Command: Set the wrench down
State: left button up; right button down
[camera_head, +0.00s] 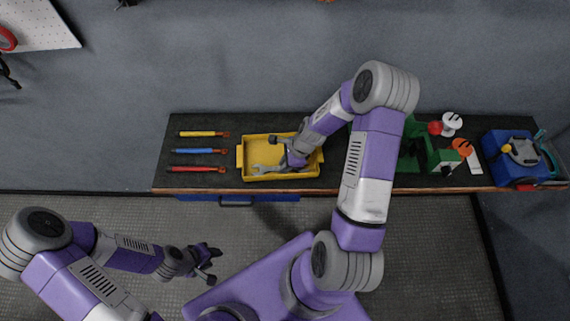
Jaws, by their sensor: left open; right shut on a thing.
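The wrench (266,168) is grey metal with an open-ended jaw. It lies in or just above the yellow tray (240,158) on the dark workbench; I cannot tell whether it touches the tray floor. My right gripper (287,158) is over the tray and shut on the wrench. The gripper and forearm hide part of the wrench and the tray's right side. My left gripper (212,264) is open and empty, low in front of the bench and away from it.
Yellow (200,134), blue (195,151) and red (192,169) handled tools lie left of the tray. Green equipment (440,159), small red, white and orange parts and a blue toolbox (505,163) stand to the right. Bare bench lies at the far left.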

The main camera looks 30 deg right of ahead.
jog(key=shift+s+f+b, duration=0.35)
jog(key=shift+s+f, duration=0.1)
jog(key=shift+f, duration=0.25)
jog(key=c, duration=1.2)
grip_release()
jog(key=shift+s, duration=0.1)
jog(key=shift+c, duration=0.2)
jog(key=shift+o, duration=0.9)
jog(key=shift+f, duration=0.15)
jog(key=shift+r+p, duration=0.4)
jog(key=shift+r, duration=0.1)
jog(key=w+v, duration=0.1)
jog(key=v, duration=1.1)
jog(key=shift+r+p, duration=0.3)
jog(key=shift+w, duration=0.1)
